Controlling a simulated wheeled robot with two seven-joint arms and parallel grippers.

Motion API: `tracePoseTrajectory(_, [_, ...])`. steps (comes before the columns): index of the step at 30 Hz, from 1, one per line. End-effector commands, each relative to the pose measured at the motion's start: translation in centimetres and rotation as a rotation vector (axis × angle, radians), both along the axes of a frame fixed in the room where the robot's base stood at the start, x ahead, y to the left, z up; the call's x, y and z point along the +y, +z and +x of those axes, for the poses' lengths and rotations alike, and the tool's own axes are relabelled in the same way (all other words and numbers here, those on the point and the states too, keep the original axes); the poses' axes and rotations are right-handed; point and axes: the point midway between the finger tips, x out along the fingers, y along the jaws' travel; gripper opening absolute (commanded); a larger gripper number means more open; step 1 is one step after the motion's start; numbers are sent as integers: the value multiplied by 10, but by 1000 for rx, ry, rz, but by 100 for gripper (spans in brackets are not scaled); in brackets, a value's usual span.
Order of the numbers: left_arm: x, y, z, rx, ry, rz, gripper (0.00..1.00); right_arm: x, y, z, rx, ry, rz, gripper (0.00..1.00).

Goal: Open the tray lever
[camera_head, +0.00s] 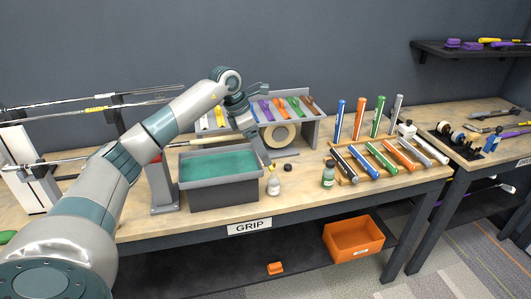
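A dark grey tray (222,193) stands on the workbench, with a teal surface (218,164) inside its rim. I cannot clearly pick out its lever; the area at its right back corner is partly covered by my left arm. My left gripper (266,160) points down at the tray's right edge, just above a small white bottle (273,186). Its fingertips are small and dark here, and I cannot tell whether they are apart or touch anything. My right gripper is not in view.
A tape roll (279,137) sits under a rack of coloured grips (284,106) behind the tray. A small green bottle (328,176) and a stand of grips (378,160) are to the right. A club shaft (185,141) crosses behind the tray. An orange bin (352,238) is below.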

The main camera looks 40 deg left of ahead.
Motion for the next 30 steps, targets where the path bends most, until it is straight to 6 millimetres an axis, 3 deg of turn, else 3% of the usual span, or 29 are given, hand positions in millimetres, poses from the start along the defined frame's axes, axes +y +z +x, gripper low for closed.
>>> tracePoseTrajectory(9, [-9, -34, 11, 2, 1, 0, 76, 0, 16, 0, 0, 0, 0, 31])
tracePoseTrajectory(21, [-11, -40, 13, -1, 0, 1, 76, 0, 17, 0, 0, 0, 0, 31])
tracePoseTrajectory(22, [-11, -40, 13, -1, 0, 1, 73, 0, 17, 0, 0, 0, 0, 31])
tracePoseTrajectory(27, [-11, -40, 13, -1, 0, 1, 34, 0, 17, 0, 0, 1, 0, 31])
tracePoseTrajectory(30, [-11, -40, 13, 0, 1, 0, 35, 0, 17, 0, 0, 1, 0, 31])
